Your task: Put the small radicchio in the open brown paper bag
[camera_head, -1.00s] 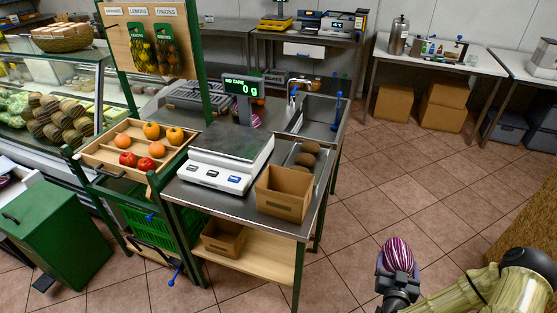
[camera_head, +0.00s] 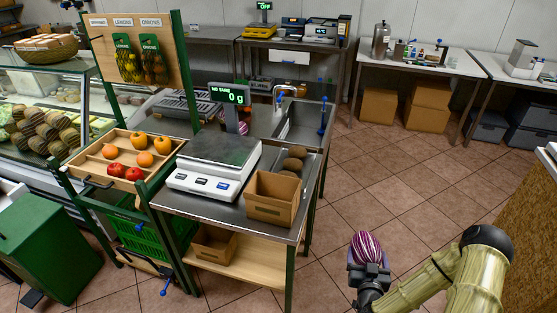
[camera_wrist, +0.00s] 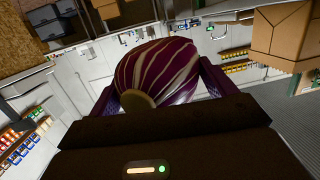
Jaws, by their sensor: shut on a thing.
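The small radicchio (camera_head: 367,246), purple with white veins, is held in my gripper (camera_head: 368,264) at the lower right of the head view. In the wrist view the radicchio (camera_wrist: 160,72) sits between the two fingers, its pale stem end toward the camera. My gripper is shut on it, over the floor and to the right of the steel counter. The open brown paper bag (camera_head: 270,207) stands upright on the counter's front right corner, apart from my gripper. Its bottom inside is hidden.
A white scale (camera_head: 208,184) reading 0 g stands left of the bag. Dark round items (camera_head: 292,160) lie in a tray behind it. A wooden fruit tray (camera_head: 91,160) is further left. Tiled floor (camera_head: 345,190) is free between counter and gripper. A brown panel (camera_head: 535,240) stands at right.

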